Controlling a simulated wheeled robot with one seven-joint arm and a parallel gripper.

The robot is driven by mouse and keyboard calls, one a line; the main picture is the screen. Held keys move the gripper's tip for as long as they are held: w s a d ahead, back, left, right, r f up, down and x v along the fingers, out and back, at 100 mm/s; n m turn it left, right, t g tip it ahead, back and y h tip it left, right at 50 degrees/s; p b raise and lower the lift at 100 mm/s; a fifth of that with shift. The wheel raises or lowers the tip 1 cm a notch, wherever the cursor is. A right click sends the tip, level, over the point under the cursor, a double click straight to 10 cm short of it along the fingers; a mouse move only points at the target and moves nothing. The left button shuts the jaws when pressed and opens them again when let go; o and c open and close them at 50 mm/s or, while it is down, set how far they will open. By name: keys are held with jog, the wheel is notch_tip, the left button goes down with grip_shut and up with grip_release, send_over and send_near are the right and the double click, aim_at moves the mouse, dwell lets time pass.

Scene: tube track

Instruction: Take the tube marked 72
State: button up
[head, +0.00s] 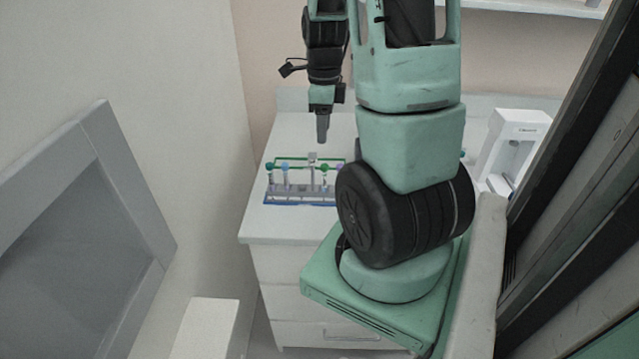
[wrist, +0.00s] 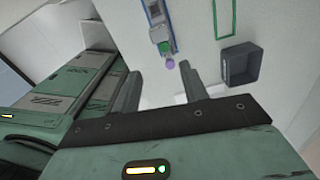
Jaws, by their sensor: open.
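A tube track (head: 300,196) with a blue base stands on the white counter in the head view. Several tubes with teal, blue and green caps stand in it, such as a teal-capped tube (head: 269,168) and a green-capped tube (head: 323,168). No number can be read, so I cannot tell which tube is marked 72. My gripper (head: 322,138) points down above the far side of the track, apart from it. In the wrist view, the two fingers of my gripper (wrist: 160,66) are apart with nothing held.
The white counter (head: 258,222) has free room left of and in front of the track. A white dispenser-like device (head: 515,140) stands at the right. A dark grey bin (wrist: 241,63) and a green frame (wrist: 224,20) show in the wrist view. My arm hides the track's right side.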

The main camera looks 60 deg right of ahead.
aim_at(325, 165)
notch_tip(325, 165, down, 7)
jog(key=shift+f+p, duration=0.1)
jog(key=shift+p, duration=0.3)
jog(key=shift+d+f+p, duration=0.25)
jog(key=shift+f+p, duration=0.25)
jog(key=shift+f, duration=0.8)
jog(key=shift+d+f+p, duration=0.2)
jog(key=shift+f+p, duration=0.25)
jog(key=shift+f, duration=0.85)
jog(key=shift+c, duration=0.3)
jog(key=c, duration=0.8)
